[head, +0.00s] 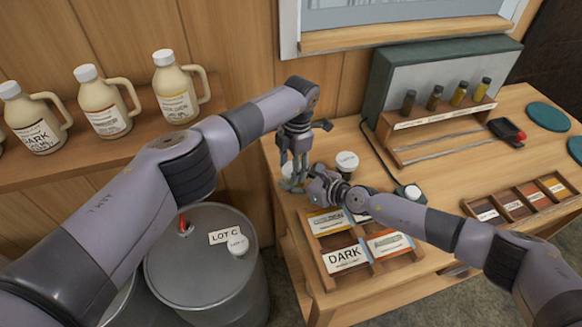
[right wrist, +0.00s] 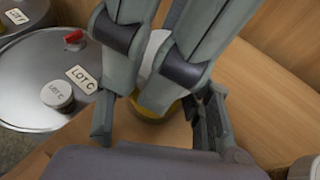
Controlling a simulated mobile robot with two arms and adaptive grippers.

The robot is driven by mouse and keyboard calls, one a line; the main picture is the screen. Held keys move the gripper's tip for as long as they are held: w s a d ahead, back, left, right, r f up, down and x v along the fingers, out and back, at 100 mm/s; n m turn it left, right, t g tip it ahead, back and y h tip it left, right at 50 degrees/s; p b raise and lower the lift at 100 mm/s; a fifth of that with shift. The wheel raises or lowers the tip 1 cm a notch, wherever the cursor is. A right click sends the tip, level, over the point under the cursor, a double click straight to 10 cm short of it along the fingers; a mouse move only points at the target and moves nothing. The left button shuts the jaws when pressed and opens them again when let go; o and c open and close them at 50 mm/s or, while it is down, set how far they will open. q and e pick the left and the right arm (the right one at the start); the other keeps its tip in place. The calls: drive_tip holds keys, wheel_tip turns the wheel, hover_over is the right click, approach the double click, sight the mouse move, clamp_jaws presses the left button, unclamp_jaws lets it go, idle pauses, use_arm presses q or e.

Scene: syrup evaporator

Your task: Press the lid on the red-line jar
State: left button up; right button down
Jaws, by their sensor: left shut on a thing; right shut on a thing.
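In the right wrist view, a jar with amber contents (right wrist: 150,108) stands between the fingers of my right gripper (right wrist: 155,125), which is shut on it. My left gripper (head: 293,180) comes down from above, its fingers shut around a white lid (right wrist: 156,48) over the jar. The fingers hide most of the lid and jar, so I cannot tell whether the lid is seated, and no red line shows. My right gripper (head: 322,188) reaches in from the right at the same spot in the head view.
Another white-lidded jar (head: 346,160) stands just to the right. A wooden tray (head: 330,283) with DARK and other label cards lies in front. A sample rack (head: 440,118) and a red-black device (head: 507,130) are farther right. A drum marked LOT C (head: 190,260) stands left of the table.

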use_arm(q)
drive_tip(key=m, duration=0.2)
drive_tip(key=m+y, duration=0.1)
drive_tip(key=shift+d+r+m, duration=0.2)
drive_tip(key=shift+d+m, duration=0.15)
drive_tip(key=shift+m, duration=0.05)
drive_tip(key=shift+s+f+m, duration=0.1)
drive_tip(key=shift+f+m, duration=0.1)
drive_tip(key=shift+m, duration=0.2)
drive_tip(key=shift+d+f+m+t, duration=0.1)
drive_tip(key=shift+f+m+t, duration=0.25)
drive_tip(key=shift+m, duration=0.65)
drive_tip(key=shift+f+m, duration=0.25)
drive_tip(key=shift+m, duration=0.25)
